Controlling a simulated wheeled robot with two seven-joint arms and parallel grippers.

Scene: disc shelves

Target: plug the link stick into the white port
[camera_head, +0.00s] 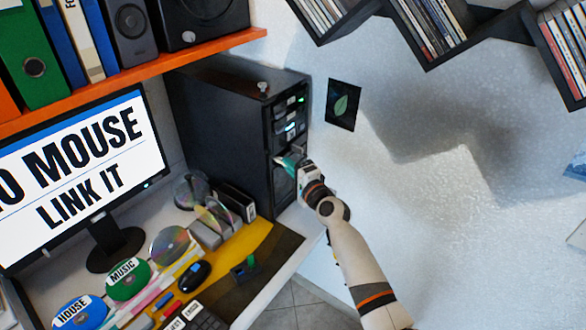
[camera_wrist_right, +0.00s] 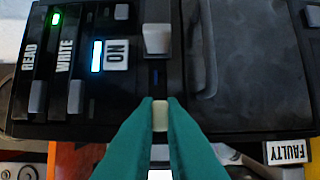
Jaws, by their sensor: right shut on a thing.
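My right gripper (camera_head: 281,160) reaches to the front of the black computer tower (camera_head: 218,135). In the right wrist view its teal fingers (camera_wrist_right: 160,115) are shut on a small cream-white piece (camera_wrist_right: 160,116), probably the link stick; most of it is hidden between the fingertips. Just ahead of the fingertips is a narrow dark slot with a blue tint (camera_wrist_right: 157,76). Beyond it a pale block (camera_wrist_right: 157,38) stands out from the panel. My left gripper is not in view.
A FAULTY label (camera_wrist_right: 287,151) is nearby. The monitor (camera_head: 84,168), discs (camera_head: 170,246), black mouse (camera_head: 194,274) and a small green-topped thing (camera_head: 245,265) are on the desk. An orange shelf (camera_head: 150,78) hangs above.

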